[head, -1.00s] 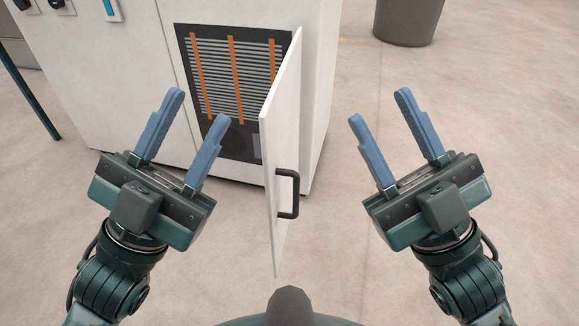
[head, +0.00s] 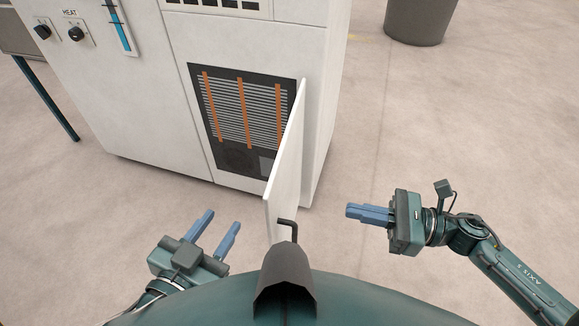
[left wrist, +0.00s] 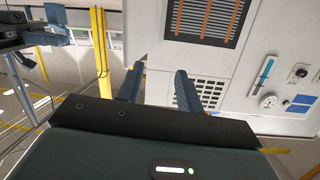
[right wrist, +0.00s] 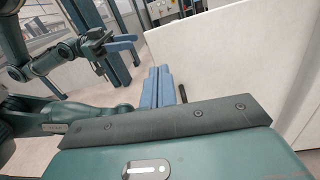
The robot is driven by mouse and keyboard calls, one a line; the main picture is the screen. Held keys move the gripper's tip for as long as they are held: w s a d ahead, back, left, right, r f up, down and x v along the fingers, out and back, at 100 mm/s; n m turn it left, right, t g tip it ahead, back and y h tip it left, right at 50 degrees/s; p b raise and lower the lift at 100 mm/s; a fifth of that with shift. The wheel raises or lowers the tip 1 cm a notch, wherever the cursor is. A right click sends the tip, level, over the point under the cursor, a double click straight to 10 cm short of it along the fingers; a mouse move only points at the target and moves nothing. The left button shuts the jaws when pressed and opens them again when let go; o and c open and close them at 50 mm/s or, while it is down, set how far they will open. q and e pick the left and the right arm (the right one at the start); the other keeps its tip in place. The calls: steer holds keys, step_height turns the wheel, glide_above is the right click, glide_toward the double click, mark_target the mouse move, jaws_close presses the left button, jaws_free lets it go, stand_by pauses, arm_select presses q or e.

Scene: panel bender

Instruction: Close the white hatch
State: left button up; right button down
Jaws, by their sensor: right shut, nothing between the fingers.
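The white hatch (head: 283,170) stands wide open from the white cabinet, hinged at the right side of the dark opening with orange strips (head: 236,112). Its black handle (head: 289,227) is on the hatch's right face, partly hidden by my own body. My right gripper (head: 348,211) is shut and empty, to the right of the hatch and pointing at it, apart from it. In the right wrist view the hatch (right wrist: 235,65) fills the right side, with the handle (right wrist: 183,93) just beyond the fingers. My left gripper (head: 226,218) is open and empty, left of the hatch.
The white cabinet (head: 190,110) has knobs (head: 76,34) and a blue gauge (head: 122,25) at its upper left. A grey bin (head: 420,22) stands at the back right.

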steer(key=n, duration=0.1)
glide_toward(273, 197)
steer(key=x, duration=0.7)
stand_by(0.5)
